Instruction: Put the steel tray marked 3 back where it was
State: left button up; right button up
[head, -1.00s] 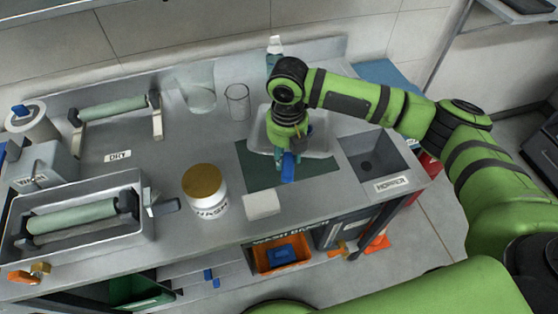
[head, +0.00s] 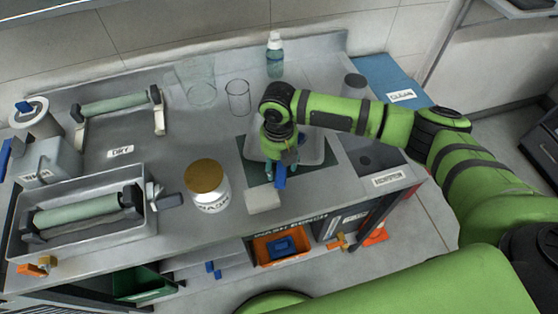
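The steel tray (head: 314,150) is a shallow pale tray over the dark green mat (head: 338,172) on the bench. No number can be read on it. My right gripper (head: 280,172) points down at the tray's near side, its teal fingers around a blue grip (head: 281,178). It looks shut on this grip, though the arm hides part of the hold and of the tray. Whether the tray touches the mat cannot be told. My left gripper is out of view.
A white block (head: 262,199) and a wash jar (head: 208,184) stand close in front and left. Behind are a glass (head: 238,98), a bottle (head: 275,56) and a grey cylinder (head: 354,86). A blue CLEAN area (head: 385,75) lies back right.

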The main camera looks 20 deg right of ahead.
jog(key=shift+r, duration=0.5)
notch_tip(320, 180, up, 11)
jog(key=b, duration=0.3)
jog(key=shift+r, duration=0.15)
jog(key=shift+a, duration=0.1)
